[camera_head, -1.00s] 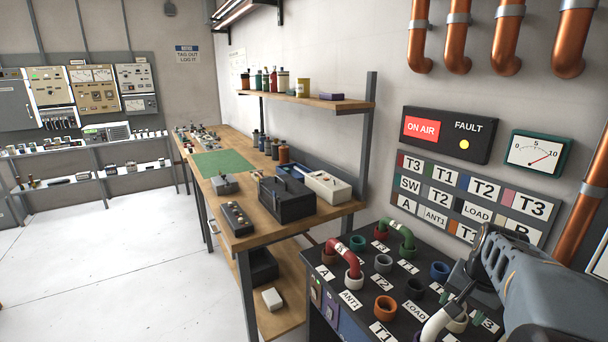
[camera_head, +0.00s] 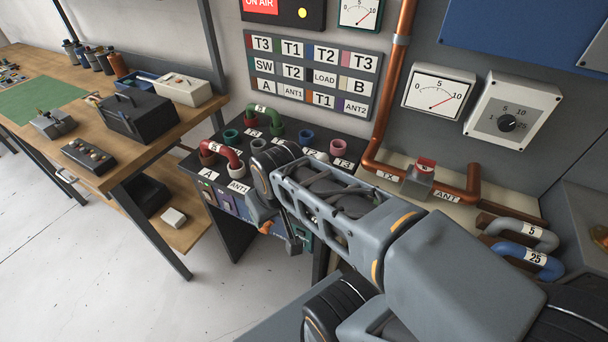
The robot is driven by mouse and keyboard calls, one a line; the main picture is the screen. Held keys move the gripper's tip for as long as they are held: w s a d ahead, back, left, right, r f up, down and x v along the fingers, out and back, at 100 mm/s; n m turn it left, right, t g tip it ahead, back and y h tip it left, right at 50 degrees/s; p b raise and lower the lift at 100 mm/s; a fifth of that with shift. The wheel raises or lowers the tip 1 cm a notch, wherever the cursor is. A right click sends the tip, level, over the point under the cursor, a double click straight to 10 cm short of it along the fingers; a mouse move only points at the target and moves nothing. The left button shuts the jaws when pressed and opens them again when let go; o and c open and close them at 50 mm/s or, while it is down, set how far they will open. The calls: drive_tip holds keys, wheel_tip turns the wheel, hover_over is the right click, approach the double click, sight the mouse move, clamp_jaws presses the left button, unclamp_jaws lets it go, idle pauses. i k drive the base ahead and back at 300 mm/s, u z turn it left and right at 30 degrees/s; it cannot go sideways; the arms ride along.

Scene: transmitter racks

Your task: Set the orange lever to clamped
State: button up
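A small orange piece (camera_head: 265,227), which looks like the orange lever, shows at the front of the patch-panel cabinet, just below my wrist. It is small and partly hidden, so I cannot tell its setting. My arm reaches in from the lower right and covers much of the cabinet front. A narrow grey part that seems to be my gripper (camera_head: 292,241) hangs below the forearm, close to the right of the orange piece. The forearm hides most of it. I cannot see whether its fingers are open or whether it touches the orange piece.
The cabinet top (camera_head: 216,146) holds coloured sockets and red and green U-shaped links. A wooden workbench (camera_head: 98,172) with a black toolbox (camera_head: 140,116) stands to the left. A red-topped switch (camera_head: 424,166) and copper pipes (camera_head: 390,90) are at right. Open floor lies lower left.

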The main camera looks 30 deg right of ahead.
sight(265, 229)
drive_tip(key=z, duration=1.6)
drive_tip(key=k, duration=1.1)
drive_tip(key=u, duration=1.15)
drive_tip(key=i, duration=0.5)
drive_tip(key=z, duration=0.05)
